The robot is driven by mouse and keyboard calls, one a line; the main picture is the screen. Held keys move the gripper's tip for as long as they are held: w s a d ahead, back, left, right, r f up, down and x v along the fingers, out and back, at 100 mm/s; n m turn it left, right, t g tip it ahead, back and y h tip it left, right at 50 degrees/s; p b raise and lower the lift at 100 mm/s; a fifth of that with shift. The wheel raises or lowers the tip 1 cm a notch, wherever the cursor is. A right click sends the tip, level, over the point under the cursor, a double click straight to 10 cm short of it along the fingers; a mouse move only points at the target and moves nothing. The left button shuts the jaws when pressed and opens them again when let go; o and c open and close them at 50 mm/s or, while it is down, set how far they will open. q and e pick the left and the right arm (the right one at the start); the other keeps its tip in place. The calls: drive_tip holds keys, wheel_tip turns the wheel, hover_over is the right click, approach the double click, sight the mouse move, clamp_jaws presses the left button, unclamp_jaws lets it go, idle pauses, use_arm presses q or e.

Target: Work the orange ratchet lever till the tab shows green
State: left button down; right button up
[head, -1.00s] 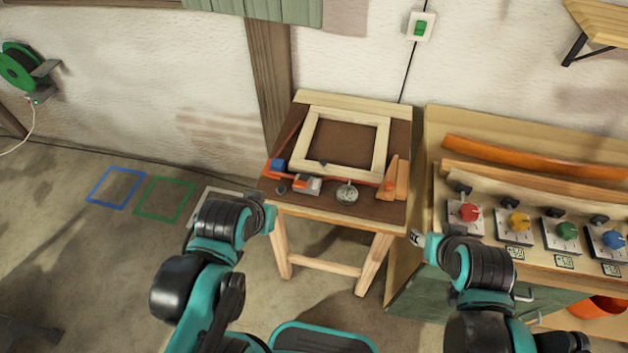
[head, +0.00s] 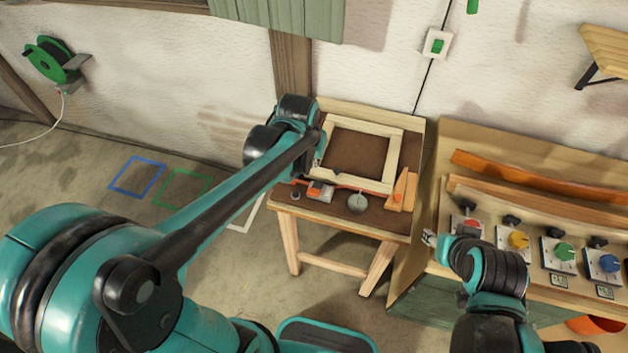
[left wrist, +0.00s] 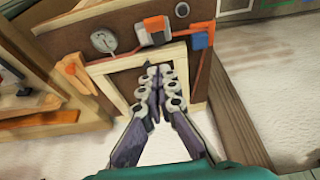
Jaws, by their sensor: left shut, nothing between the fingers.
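A wooden frame (head: 392,155) lies on the small table, with a red strap along its near side. The ratchet (head: 321,190) with its orange lever sits on the near edge; in the left wrist view the orange lever (left wrist: 155,24) shows at the top. A round gauge (head: 357,203) lies beside it. I cannot make out the tab or its colour. My left gripper (left wrist: 154,74) is shut and empty, above the frame and apart from the lever. In the head view its arm partly covers the frame's left side. My right gripper (head: 429,238) is right of the table; its jaws are unclear.
A blue block (left wrist: 200,41) sits at the strap's corner. The bench at right carries red (head: 469,228), yellow, green and blue knobs and a bent orange lath (head: 540,174). Floor at left is open.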

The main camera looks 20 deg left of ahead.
use_arm(q)
drive_tip(key=shift+w+f, duration=0.1)
idle(0.3)
drive_tip(key=b, duration=0.4)
hover_over(315, 188)
wheel_tip(315, 188, down, 10)
drive_tip(key=shift+w+f, duration=0.1)
drive_tip(key=shift+w, duration=0.05)
drive_tip(key=shift+s+f, duration=0.6)
drive_tip(key=shift+f, duration=0.3)
drive_tip(key=shift+s+f, duration=0.3)
drive_tip(key=shift+f, duration=0.15)
